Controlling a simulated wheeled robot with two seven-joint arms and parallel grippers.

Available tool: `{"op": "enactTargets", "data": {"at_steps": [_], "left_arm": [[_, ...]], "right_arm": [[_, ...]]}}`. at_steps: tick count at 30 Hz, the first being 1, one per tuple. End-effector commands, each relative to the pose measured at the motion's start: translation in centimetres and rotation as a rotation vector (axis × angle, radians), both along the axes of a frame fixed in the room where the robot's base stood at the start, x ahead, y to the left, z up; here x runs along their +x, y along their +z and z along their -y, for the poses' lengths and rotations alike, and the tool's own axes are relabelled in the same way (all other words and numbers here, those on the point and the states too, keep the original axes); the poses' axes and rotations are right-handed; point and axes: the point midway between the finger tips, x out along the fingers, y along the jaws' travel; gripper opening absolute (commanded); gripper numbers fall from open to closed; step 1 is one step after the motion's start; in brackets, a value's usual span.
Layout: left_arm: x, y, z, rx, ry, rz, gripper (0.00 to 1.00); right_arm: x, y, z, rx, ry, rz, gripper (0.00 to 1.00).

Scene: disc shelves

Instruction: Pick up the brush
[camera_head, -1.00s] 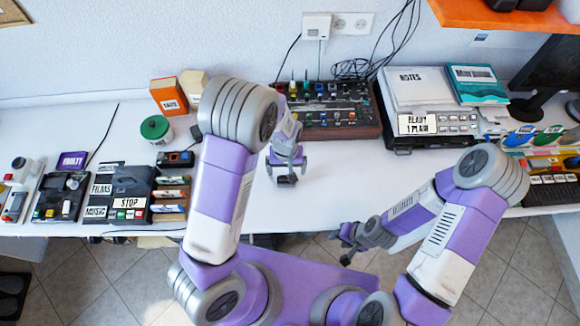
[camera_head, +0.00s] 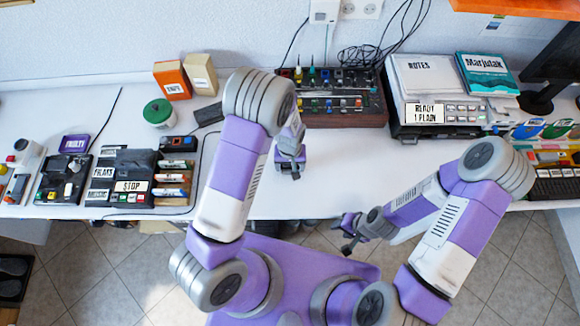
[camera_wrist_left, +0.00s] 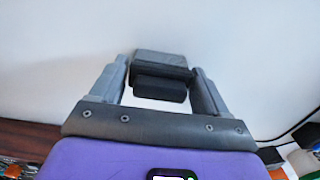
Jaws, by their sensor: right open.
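My left gripper (camera_head: 291,165) is over the white table, left of centre in the head view, below the brown mixer. In the left wrist view, the left gripper (camera_wrist_left: 160,85) has a small block between its two fingers, grey on top and black below. I take this block to be the brush (camera_wrist_left: 160,90). The fingers appear to touch both its sides, and pale tabletop shows around it. In the head view the brush is small and dark at the fingertips. My right gripper (camera_head: 349,233) is open and empty, in front of the table's front edge.
A brown mixer (camera_head: 345,118) and a notes box (camera_head: 424,78) stand at the back. A dark block (camera_head: 208,115), orange box (camera_head: 172,80) and green-lidded jar (camera_head: 159,114) are left of my left arm. Labelled devices (camera_head: 130,186) fill the left. The table's centre right (camera_head: 350,180) is clear.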

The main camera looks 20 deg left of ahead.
Motion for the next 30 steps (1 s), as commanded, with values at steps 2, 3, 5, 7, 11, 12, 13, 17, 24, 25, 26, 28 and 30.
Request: {"op": "enactTargets", "data": {"at_steps": [2,3,5,7,11,12,13,17,24,25,26,28,30], "left_arm": [[0.0,0.0,0.0,0.000,0.000,0.000,0.63],[0.0,0.0,0.0,0.000,0.000,0.000,0.56],[0.0,0.0,0.0,0.000,0.000,0.000,0.47],[0.0,0.0,0.0,0.000,0.000,0.000,0.42],[0.0,0.0,0.0,0.000,0.000,0.000,0.42],[0.0,0.1,0.0,0.000,0.000,0.000,0.42],[0.0,0.2,0.0,0.000,0.000,0.000,0.42],[0.0,1.6,0.0,0.000,0.000,0.002,0.42],[0.1,6.5,0.1,-0.002,0.000,0.005,0.42],[0.1,7.1,0.1,-0.002,0.001,0.004,0.42],[0.1,7.6,0.0,-0.001,0.001,0.003,0.42],[0.1,8.6,0.0,0.000,0.000,0.002,0.42],[0.0,9.4,0.0,0.000,0.000,0.002,0.42]], "right_arm": [[0.0,0.0,0.0,0.000,0.000,0.000,0.43],[0.0,0.0,0.0,0.000,0.000,0.000,0.43],[0.0,0.0,0.0,0.000,0.000,0.000,0.43],[0.0,0.0,0.0,0.000,0.000,0.000,0.43],[0.0,0.0,0.0,0.000,0.000,0.000,0.43],[0.0,0.0,0.0,0.000,0.000,0.000,0.43],[0.0,0.0,0.0,0.000,0.000,0.000,0.43],[0.0,0.4,0.0,0.000,0.000,0.000,0.43],[0.0,1.5,0.0,0.000,0.000,0.000,0.43],[0.0,1.6,0.0,0.000,0.000,0.000,0.43],[0.0,1.7,0.0,0.000,0.000,0.000,0.43],[0.0,1.9,0.0,0.000,0.000,0.000,0.43],[0.0,2.0,0.0,0.000,0.000,0.000,0.43]]}}
